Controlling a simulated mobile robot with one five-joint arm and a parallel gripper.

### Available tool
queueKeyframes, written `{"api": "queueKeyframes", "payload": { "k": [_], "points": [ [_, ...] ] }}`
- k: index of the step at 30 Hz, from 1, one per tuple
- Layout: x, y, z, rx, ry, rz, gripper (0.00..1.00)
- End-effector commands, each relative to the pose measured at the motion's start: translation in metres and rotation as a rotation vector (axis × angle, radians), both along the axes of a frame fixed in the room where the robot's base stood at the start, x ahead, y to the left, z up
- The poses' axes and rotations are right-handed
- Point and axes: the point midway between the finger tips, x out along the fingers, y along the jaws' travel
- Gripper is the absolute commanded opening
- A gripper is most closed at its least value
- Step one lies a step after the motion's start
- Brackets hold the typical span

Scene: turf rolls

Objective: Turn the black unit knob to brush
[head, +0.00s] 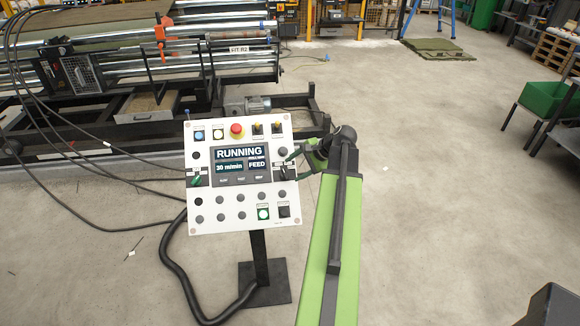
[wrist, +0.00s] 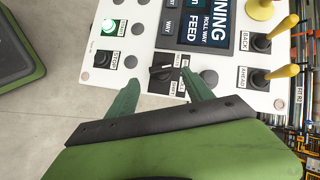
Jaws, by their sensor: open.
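The black unit knob (wrist: 160,73) sits on the white control panel (head: 240,226), at the panel's right side in the head view. Its white pointer line shows in the wrist view, but the small labels around it are too small to read surely. My gripper (head: 294,167) reaches the panel from the right. In the wrist view my gripper (wrist: 161,78) is open, one green finger on each side of the knob, with gaps visible; contact cannot be told. The panel's screen (head: 240,160) reads RUNNING, 30 m/min and FEED.
A red emergency button (head: 237,130), yellow-tipped levers (wrist: 270,74) and a green-handled switch (head: 196,181) are on the same panel. A black hose (head: 182,275) runs beside its stand.

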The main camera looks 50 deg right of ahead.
Motion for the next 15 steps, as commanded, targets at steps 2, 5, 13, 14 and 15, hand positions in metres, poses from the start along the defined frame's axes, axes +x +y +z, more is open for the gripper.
{"api": "queueKeyframes", "payload": {
  "k": [2,5,13,14,15],
  "points": [
    [-0.017,-0.004,0.032,0.001,0.001,-0.003,0.60],
    [-0.035,-0.010,0.053,0.000,0.001,-0.003,0.60],
    [-0.074,-0.021,0.093,0.000,0.001,-0.001,0.60],
    [-0.076,-0.022,0.095,0.000,0.001,-0.001,0.60],
    [-0.079,-0.022,0.097,0.000,0.001,-0.001,0.60]
  ]
}}
